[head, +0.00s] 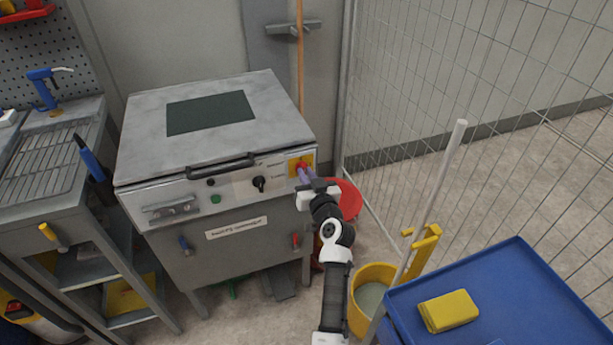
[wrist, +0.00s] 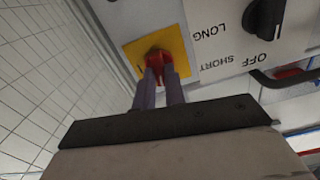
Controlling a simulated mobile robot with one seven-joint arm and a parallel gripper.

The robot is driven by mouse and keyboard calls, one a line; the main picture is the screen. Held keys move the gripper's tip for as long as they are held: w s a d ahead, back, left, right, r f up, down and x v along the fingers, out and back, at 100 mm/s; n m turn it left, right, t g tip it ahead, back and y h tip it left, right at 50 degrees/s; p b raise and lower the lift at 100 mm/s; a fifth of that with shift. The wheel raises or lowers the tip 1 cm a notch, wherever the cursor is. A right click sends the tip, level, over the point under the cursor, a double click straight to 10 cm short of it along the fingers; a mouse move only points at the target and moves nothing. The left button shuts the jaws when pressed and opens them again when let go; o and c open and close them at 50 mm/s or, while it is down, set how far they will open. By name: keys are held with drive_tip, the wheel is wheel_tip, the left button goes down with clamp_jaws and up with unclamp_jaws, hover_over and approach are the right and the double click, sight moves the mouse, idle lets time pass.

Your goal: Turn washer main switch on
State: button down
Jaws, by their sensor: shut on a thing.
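The washer (head: 215,150) is a grey cabinet with a lid and a front control panel. Its main switch is a red knob (wrist: 160,64) on a yellow plate (wrist: 174,43), at the right end of the panel. The yellow plate also shows in the head view (head: 308,158). My gripper (head: 302,172) reaches the switch from the front. In the wrist view its two purple-grey fingers (wrist: 160,80) are shut on the red knob, one on each side. The fingers cover part of the knob, and its turned position is hard to read.
A black selector knob (head: 259,184) and a green button (head: 215,199) are left of the switch. A wire fence (head: 430,90) stands right. A yellow bucket (head: 372,272) and a blue tray (head: 560,325) with a yellow sponge (head: 449,311) are near my arm.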

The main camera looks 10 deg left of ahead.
drive_tip(key=m, duration=0.8)
drive_tip(key=shift+d, duration=0.1)
drive_tip(key=m+p, duration=0.1)
drive_tip(key=m, duration=0.3)
drive_tip(key=shift+f+p, duration=0.1)
drive_tip(key=shift+p, duration=0.25)
drive_tip(key=shift+w+f+m+p, duration=0.15)
drive_tip(key=shift+m+p, duration=0.55)
drive_tip(key=shift+m, duration=1.4)
drive_tip(key=c, duration=1.5)
unclamp_jaws()
drive_tip(key=shift+o, duration=0.2)
